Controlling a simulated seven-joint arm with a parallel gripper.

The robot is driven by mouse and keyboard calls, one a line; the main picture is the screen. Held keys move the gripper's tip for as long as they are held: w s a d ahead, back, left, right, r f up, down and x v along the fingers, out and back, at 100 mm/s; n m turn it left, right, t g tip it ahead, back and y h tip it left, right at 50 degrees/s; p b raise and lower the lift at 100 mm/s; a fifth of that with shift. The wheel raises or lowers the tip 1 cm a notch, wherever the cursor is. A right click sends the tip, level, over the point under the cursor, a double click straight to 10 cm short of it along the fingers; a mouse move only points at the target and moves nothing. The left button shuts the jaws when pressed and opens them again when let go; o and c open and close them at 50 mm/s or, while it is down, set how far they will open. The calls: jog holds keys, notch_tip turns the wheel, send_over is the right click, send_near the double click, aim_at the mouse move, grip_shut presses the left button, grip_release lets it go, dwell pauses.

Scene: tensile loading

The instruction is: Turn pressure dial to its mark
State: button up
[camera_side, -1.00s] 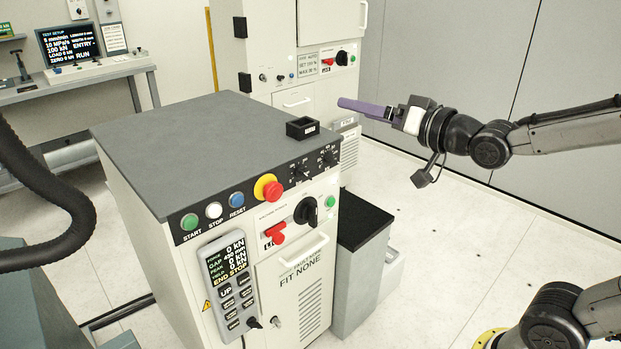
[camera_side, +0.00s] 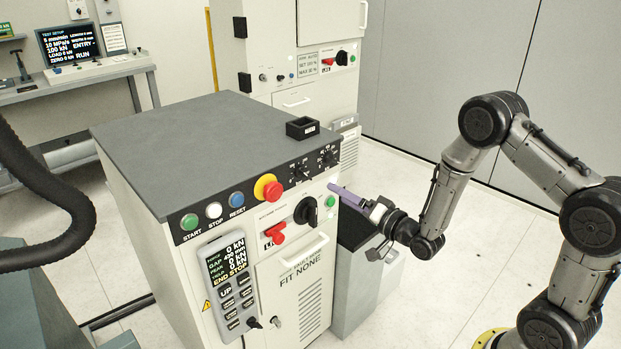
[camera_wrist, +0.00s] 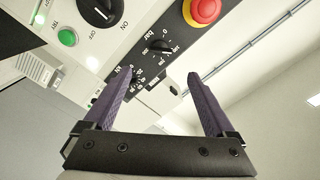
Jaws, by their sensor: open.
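The pressure dial, a small black knob marked "bar", is on the cabinet's dark upper strip in the wrist view (camera_wrist: 160,46) and appears in the side view (camera_side: 300,171), right of the red stop button. Its pointer and mark are too small to read. A second dial with a kN scale (camera_side: 328,158) sits to its right; in the wrist view the left finger partly covers it. My gripper (camera_side: 336,189) has purple fingers, open and empty, at the cabinet's front right corner. In the wrist view (camera_wrist: 158,78) the pressure dial shows beyond the gap between the fingertips, apart from them.
The red stop button (camera_side: 269,188) protrudes beside the dial. A black rotary switch (camera_side: 306,210), a green button (camera_side: 330,201) and a red handle (camera_side: 275,234) are below. A small black box (camera_side: 302,128) rests on the cabinet top.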

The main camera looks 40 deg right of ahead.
aim_at(308, 177)
jog(key=w, duration=1.1)
jog(key=shift+w, duration=0.4)
jog(key=shift+c, duration=0.3)
jog(key=c, duration=1.3)
